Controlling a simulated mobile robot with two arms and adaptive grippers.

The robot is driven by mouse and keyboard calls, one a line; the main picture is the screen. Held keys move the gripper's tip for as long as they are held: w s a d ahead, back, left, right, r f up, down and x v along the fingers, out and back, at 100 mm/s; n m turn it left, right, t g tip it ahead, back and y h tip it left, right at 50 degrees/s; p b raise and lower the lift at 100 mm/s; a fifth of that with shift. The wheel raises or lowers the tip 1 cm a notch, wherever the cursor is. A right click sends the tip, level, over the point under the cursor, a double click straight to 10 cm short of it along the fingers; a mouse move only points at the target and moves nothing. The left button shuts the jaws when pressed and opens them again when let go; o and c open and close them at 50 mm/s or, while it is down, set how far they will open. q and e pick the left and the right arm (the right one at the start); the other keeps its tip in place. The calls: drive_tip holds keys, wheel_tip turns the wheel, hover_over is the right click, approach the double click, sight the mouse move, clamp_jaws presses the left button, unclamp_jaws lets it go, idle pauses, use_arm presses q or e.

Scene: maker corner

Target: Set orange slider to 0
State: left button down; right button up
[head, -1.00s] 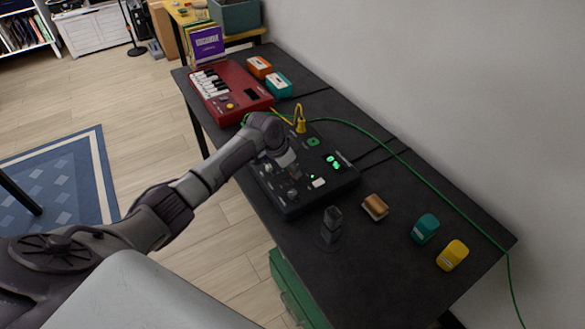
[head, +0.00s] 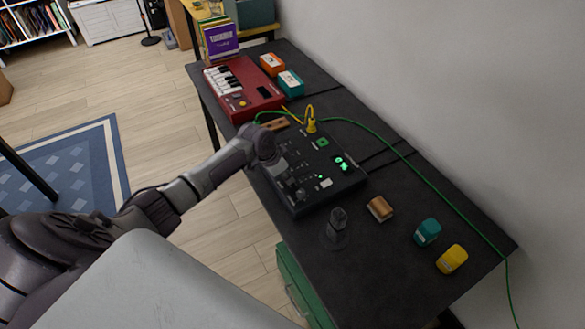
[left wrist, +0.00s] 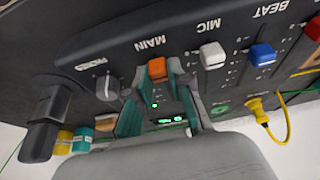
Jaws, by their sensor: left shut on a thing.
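The orange slider (left wrist: 157,68) sits on the black mixer beside the MAIN label in the left wrist view, close to that label. The fingers of my left gripper (left wrist: 158,78) stand on both sides of its cap and are shut on it. The fingers hide much of its track and scale. In the head view my left gripper (head: 289,186) is over the near left part of the mixer (head: 352,181), and the orange slider is hidden there. My right gripper does not show.
A white slider (left wrist: 212,55) marked MIC and a blue slider (left wrist: 262,54) marked BEAT are beside it. A grey knob (left wrist: 107,88) is on the other side. A dark upright object (head: 338,222) stands near the mixer. A yellow plug (head: 311,125) is at its far end.

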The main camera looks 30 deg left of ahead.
use_arm(q)
drive_tip(key=c, duration=1)
unclamp_jaws()
drive_tip(key=shift+s+a, duration=0.15)
drive_tip(key=shift+s, duration=0.05)
drive_tip(key=shift+c, duration=0.2)
drive_tip(key=shift+r, duration=0.35)
drive_tip(key=v, duration=1.1)
drive_tip(key=shift+s+r, duration=0.1)
